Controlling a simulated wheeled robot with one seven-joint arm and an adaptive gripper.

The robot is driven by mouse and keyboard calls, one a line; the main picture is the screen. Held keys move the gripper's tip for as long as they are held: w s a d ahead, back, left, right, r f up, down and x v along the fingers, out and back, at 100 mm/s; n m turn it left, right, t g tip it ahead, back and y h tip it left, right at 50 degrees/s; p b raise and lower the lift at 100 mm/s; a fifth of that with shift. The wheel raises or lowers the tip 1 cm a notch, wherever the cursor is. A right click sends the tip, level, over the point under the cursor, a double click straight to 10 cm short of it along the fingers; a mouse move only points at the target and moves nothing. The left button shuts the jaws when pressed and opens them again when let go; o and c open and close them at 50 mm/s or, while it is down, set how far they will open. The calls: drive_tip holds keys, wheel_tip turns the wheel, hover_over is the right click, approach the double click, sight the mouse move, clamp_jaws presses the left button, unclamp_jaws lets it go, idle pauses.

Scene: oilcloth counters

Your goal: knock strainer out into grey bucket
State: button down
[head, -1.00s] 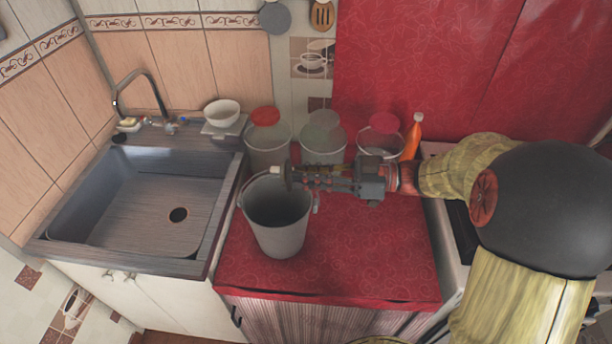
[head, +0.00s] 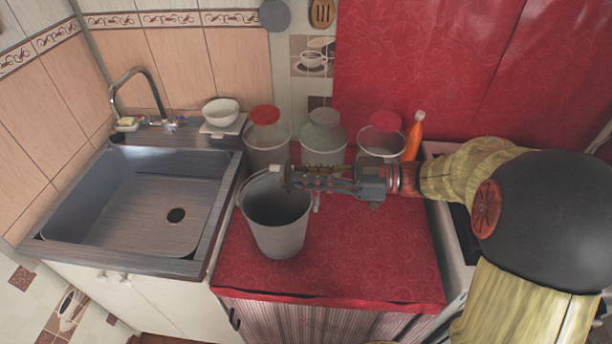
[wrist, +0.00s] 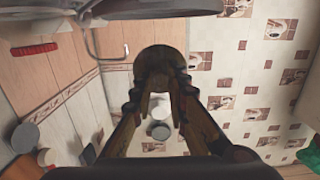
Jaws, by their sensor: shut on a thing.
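The grey bucket (head: 279,238) stands upright on the red counter, beside the sink. My gripper (head: 302,178) reaches in from the right over the bucket's rear right rim and is shut. At its tip is a dark, thin round shape (head: 287,178), seen nearly edge-on, which I take to be the strainer, above the bucket's mouth. In the wrist view, a dark rounded shape (wrist: 162,62) fills the space between the ends of my gripper's fingers. The strainer's inside and any contents are hidden. I cannot tell whether it touches the rim.
Several lidded jars, one with a red lid (head: 265,115), and an orange bottle (head: 414,137) stand behind my gripper. The sink (head: 130,215) is at left, with a white bowl (head: 221,111) behind it. The red counter (head: 350,260) is clear at front right.

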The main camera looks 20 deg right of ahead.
drive_tip(key=shift+r, duration=0.65)
drive_tip(key=shift+f, duration=0.1)
drive_tip(key=shift+f, duration=0.65)
